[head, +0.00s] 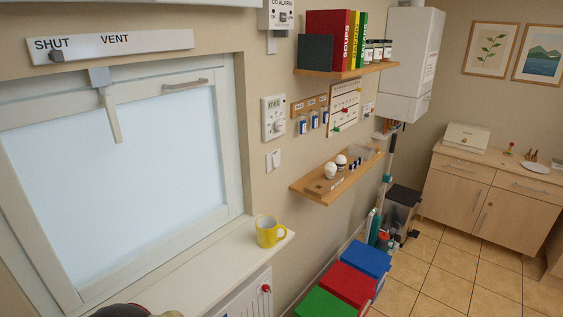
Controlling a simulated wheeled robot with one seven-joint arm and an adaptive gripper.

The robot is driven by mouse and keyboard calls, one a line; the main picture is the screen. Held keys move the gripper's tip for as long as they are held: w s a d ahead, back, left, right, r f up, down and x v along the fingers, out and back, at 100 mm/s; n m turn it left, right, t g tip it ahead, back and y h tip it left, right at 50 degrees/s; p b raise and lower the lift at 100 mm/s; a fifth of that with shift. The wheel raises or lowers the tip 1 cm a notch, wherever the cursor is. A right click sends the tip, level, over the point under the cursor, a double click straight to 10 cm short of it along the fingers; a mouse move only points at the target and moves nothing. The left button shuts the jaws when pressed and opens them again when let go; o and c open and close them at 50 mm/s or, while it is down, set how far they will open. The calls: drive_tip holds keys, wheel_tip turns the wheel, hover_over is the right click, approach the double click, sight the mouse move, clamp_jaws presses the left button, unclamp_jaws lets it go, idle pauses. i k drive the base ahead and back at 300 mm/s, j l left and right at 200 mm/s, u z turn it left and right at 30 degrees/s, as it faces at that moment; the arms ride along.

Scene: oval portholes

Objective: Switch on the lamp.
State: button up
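No lamp can be made out in the head view. A white wall switch (273,160) is on the beige wall right of the window, below a white thermostat-like box (273,118). It seems to have two rockers, but their positions are too small to tell. My gripper is not recognisable in this view. A dark rounded shape with a tan part shows at the bottom edge, and I cannot tell what it is.
A yellow mug (268,232) stands on the windowsill (215,262) below the switch. A wooden shelf (315,190) with small items juts out to the right. Green, red (347,285) and blue bins stand below. Tiled floor (445,275) is open at right, before a wooden cabinet (460,200).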

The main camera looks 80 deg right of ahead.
sight(274, 158)
drive_tip(key=z, duration=2.6)
